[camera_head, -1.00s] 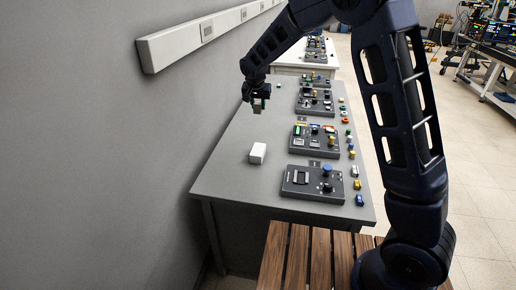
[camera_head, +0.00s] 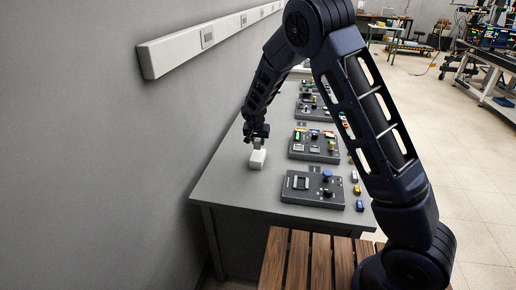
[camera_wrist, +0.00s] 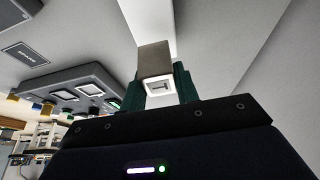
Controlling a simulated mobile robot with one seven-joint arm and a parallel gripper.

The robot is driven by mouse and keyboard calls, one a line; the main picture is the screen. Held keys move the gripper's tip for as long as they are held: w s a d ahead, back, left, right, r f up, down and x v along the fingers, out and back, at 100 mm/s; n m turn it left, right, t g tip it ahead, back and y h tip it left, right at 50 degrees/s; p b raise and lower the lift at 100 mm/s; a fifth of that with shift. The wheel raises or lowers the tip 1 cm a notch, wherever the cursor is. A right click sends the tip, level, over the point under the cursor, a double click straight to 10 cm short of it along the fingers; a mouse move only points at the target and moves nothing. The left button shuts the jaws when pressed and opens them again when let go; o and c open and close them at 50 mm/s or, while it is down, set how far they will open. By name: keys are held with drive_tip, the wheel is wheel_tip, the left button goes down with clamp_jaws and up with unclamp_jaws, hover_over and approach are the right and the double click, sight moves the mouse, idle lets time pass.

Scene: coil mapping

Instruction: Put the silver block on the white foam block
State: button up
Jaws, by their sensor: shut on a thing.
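My gripper (camera_head: 257,143) is over the white foam block (camera_head: 257,160), which stands on the grey table near its left side. In the wrist view my gripper (camera_wrist: 160,84) has its green fingers shut on the silver block (camera_wrist: 153,58), whose near end shows a white square. The white foam block also shows in the wrist view (camera_wrist: 149,18), just beyond the silver block. The silver block is too small in the head view to tell whether it touches the foam.
A dark control panel (camera_head: 313,188) with a blue knob stands to the right on the grey table (camera_head: 225,178). More panels stand behind it, with small coloured pieces along the right edge. A grey wall (camera_head: 90,150) runs along the left.

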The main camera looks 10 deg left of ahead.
sight(258, 147)
drive_tip(key=shift+f, duration=1.9)
drive_tip(key=shift+f, duration=0.15)
drive_tip(key=o, duration=1.1)
drive_tip(key=shift+c, duration=0.2)
drive_tip(key=v, duration=1.2)
drive_tip(key=shift+r, duration=0.25)
